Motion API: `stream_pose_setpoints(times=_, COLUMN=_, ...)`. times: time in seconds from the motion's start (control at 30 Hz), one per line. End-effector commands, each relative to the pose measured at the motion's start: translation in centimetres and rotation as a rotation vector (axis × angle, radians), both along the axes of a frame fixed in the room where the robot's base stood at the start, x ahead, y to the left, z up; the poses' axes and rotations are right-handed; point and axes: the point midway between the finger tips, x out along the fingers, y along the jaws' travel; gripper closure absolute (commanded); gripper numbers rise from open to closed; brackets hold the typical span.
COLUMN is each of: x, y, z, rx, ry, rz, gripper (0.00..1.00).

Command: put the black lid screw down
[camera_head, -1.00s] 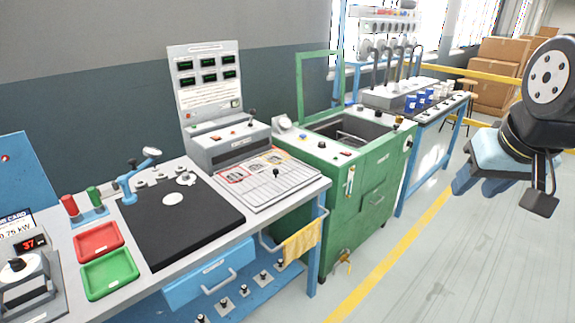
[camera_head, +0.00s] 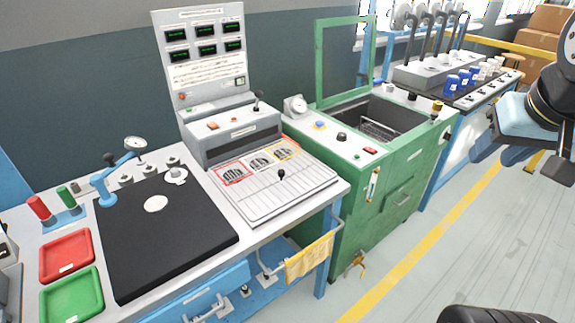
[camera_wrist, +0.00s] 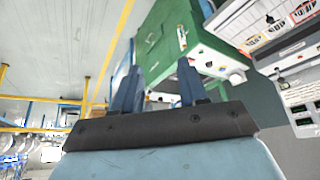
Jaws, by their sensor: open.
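A small black knob-headed piece (camera_head: 281,174), which looks like the black lid screw, stands on the ribbed light-grey panel (camera_head: 262,205) at the right end of the bench. A small dark knob on a pale panel also shows at the top right of the wrist view, too small to identify. My gripper (camera_wrist: 158,78) is open, with nothing seen between its two blue fingers. In the head view it is at the right edge, partly cut off, well away from the bench and the black piece.
A green tank cabinet (camera_head: 395,190) with its lid raised stands right of the bench. A black mat (camera_head: 165,245), a red tray (camera_head: 66,256) and a green tray (camera_head: 72,296) lie at left. A yellow cloth (camera_head: 309,258) hangs in front.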

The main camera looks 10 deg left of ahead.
Motion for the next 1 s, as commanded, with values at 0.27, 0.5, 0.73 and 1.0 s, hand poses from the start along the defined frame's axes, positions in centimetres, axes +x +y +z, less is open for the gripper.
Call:
stream_pose_setpoints(times=0.27, x=0.6, y=0.0, z=-0.1, rx=-0.011, ry=-0.004, rz=0.004, gripper=0.46)
stream_pose_setpoints(times=0.5, x=6.3, y=0.6, z=-1.9, rx=-0.111, ry=-0.059, rz=0.064, gripper=0.46)
stream_pose_setpoints(times=0.73, x=13.4, y=2.2, z=-4.9, rx=-0.211, ry=-0.149, rz=0.206, gripper=0.46)
stream_pose_setpoints(times=1.0, x=20.0, y=6.4, z=-9.6, rx=-0.249, ry=-0.255, rz=0.421, gripper=0.46)
